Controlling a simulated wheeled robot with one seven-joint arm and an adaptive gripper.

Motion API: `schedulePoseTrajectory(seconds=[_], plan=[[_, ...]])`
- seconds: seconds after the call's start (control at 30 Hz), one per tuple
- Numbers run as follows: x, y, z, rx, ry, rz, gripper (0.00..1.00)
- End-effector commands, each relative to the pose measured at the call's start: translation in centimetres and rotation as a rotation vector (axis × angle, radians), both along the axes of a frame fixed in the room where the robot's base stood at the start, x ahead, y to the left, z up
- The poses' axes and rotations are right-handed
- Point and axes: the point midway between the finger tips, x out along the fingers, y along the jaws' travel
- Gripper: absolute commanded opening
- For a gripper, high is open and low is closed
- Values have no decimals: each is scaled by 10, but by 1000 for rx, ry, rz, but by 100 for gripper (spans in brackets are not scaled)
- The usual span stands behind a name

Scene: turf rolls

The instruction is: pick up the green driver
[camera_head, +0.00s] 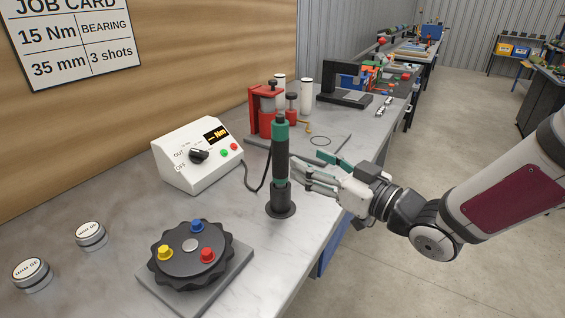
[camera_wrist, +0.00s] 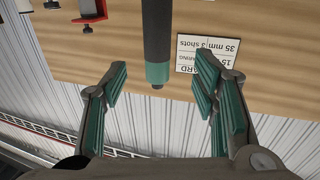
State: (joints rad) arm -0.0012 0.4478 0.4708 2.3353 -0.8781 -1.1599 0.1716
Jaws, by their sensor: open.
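The green driver (camera_head: 281,150) stands upright in a round dark base on the grey bench, with a teal top and a dark grey body. A black cable runs from it to the white control box. My gripper (camera_head: 308,173) is just right of the driver, its fingers pointing at the driver's body. In the wrist view the driver (camera_wrist: 157,45) hangs from the top edge, between and beyond the open fingers. The gripper (camera_wrist: 160,88) has teal pads spread wide with nothing between them. Whether the fingertips reach past the driver is unclear.
The white control box (camera_head: 197,154) stands behind left of the driver. A black knobbed disc (camera_head: 190,268) with coloured buttons sits in front left. A red press (camera_head: 265,108) stands behind. Two round weights lie far left. The bench's right edge runs under my gripper.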

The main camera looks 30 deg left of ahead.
Motion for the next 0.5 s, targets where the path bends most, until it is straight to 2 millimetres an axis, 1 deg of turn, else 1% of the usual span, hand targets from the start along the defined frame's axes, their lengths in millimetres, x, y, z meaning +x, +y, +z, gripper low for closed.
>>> schedulePoseTrajectory(seconds=[0.03,0.2,0.5], plan=[[3,11,0,0,0,3,54],[13,37,0,0,-1,0,54],[21,58,2,-2,-2,-1,54]])
